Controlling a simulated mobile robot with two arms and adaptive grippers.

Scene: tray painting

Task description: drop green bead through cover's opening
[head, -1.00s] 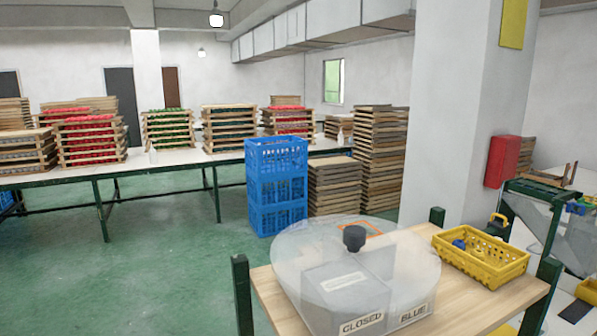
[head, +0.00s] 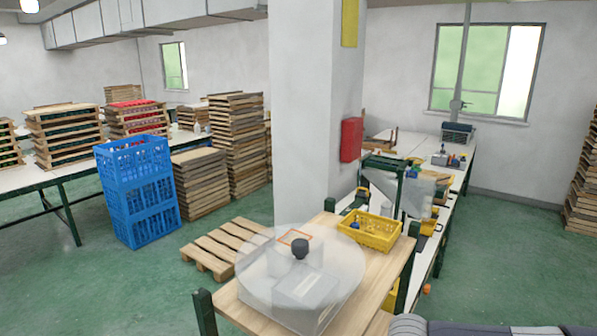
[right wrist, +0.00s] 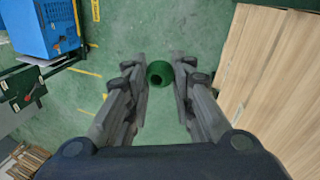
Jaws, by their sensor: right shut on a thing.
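The green bead (right wrist: 159,74) is between the fingertips of my right gripper (right wrist: 160,80), which is shut on it. In the right wrist view the green floor lies below the bead, and a wooden top edges the right side. The clear round cover (head: 338,275) with a black knob (head: 300,248) lies over a grey divided box (head: 300,288) on the wooden table. An orange outline (head: 295,237) shows at the cover's far side; I cannot tell whether it marks the opening. In the head view neither gripper is in sight.
A yellow basket (head: 369,233) with something blue in it stands on the table (head: 385,262), right of the cover. Dark green posts (head: 204,311) rise at the table corners. A pallet (head: 222,247) lies on the floor behind, near a white pillar (head: 305,120).

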